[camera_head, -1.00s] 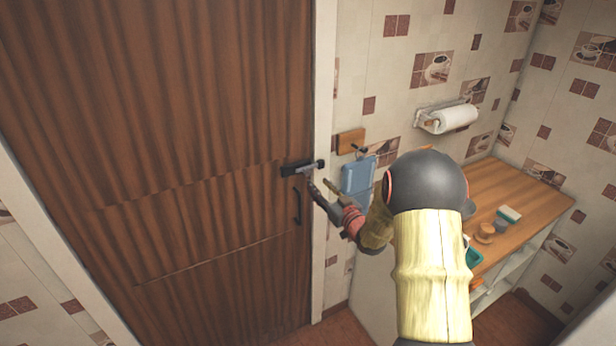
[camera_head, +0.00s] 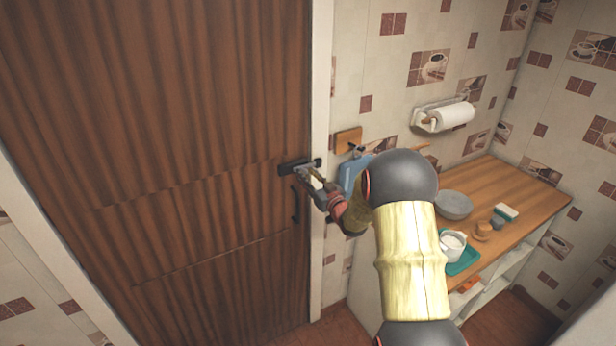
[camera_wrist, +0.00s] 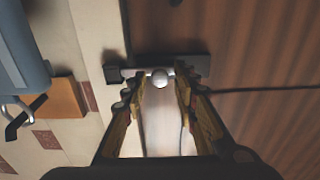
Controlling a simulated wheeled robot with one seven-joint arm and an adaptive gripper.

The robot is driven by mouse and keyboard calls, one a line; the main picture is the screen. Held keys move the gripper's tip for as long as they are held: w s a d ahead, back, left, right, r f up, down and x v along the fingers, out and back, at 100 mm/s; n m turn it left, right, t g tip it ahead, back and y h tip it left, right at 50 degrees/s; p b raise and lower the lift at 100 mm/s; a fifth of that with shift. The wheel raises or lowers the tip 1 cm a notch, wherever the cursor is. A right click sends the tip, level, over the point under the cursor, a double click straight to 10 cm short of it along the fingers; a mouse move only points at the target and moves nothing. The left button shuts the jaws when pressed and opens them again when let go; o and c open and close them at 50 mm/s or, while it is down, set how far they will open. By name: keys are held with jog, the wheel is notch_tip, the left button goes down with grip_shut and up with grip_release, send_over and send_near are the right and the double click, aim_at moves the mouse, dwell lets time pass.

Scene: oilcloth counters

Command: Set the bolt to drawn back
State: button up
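The bolt (camera_head: 299,165) is a dark plate with a metal bar, mounted on the brown wooden door (camera_head: 190,130) at its right edge. In the wrist view the bolt's round silver knob (camera_wrist: 159,78) sits between my fingertips, with the dark backplate (camera_wrist: 190,64) behind it and a separate dark keeper (camera_wrist: 112,70) on the light frame. The bar (camera_wrist: 134,72) reaches from the knob towards the keeper. My gripper (camera_wrist: 155,92) is open around the knob, with gaps visible on both sides. In the head view my gripper (camera_head: 310,178) partly covers the bolt.
A dark door handle (camera_head: 295,205) is below the bolt. Right of the door frame (camera_head: 321,90) hang a wooden block (camera_head: 348,140) and a blue item (camera_head: 351,172). A counter (camera_head: 510,190) at right holds a bowl (camera_head: 453,205), a cup (camera_head: 452,244) and a teal tray (camera_head: 466,262).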

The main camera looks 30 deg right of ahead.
jog(key=c, duration=0.6)
grip_shut()
